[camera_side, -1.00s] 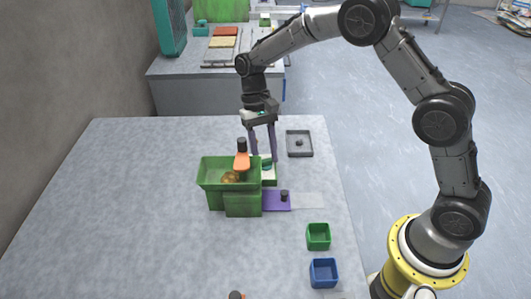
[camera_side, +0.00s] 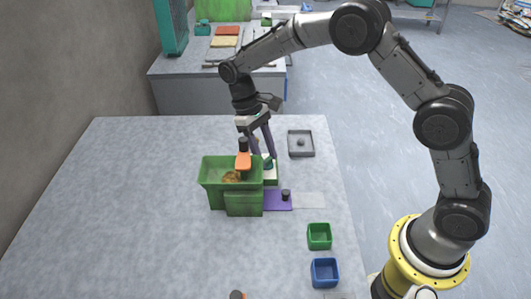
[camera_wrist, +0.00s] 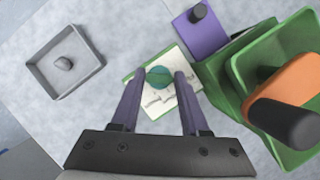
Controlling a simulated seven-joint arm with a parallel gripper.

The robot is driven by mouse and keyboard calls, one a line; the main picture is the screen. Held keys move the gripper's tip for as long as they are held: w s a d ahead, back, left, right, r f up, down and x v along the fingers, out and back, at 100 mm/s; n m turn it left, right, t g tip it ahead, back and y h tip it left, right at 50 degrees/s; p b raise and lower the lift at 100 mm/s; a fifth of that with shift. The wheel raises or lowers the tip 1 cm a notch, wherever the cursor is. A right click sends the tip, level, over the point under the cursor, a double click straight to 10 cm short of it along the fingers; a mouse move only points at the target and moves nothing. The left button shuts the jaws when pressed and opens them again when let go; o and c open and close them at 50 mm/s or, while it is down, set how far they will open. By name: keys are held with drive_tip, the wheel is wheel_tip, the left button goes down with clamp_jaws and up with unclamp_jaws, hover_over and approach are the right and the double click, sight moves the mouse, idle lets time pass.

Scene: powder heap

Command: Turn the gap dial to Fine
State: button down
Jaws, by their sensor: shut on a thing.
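The gap dial (camera_wrist: 158,77) is a round teal knob on a white panel (camera_wrist: 184,97) with a green edge and small dark markings. The markings are too small to read, so I cannot tell its setting. In the side view the dial (camera_side: 267,161) sits at the right side of the green hopper machine (camera_side: 217,193). My gripper (camera_wrist: 159,74) is shut on the dial, one purple finger on each side. In the side view my gripper leans, its wrist up and to the left of the dial.
An orange lever with a black grip (camera_wrist: 285,95) rises close beside the dial. A purple slide with a black knob (camera_side: 278,200) sticks out right. A grey tray (camera_side: 301,144) lies behind right. Green (camera_side: 319,236) and blue (camera_side: 324,272) boxes stand in front. The table's left is clear.

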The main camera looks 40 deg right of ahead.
drive_tip(key=shift+r, duration=0.1)
drive_tip(key=shift+c, duration=2)
unclamp_jaws()
drive_tip(key=v, duration=1.3)
drive_tip(key=shift+r, duration=0.35)
drive_tip(key=shift+w, duration=0.1)
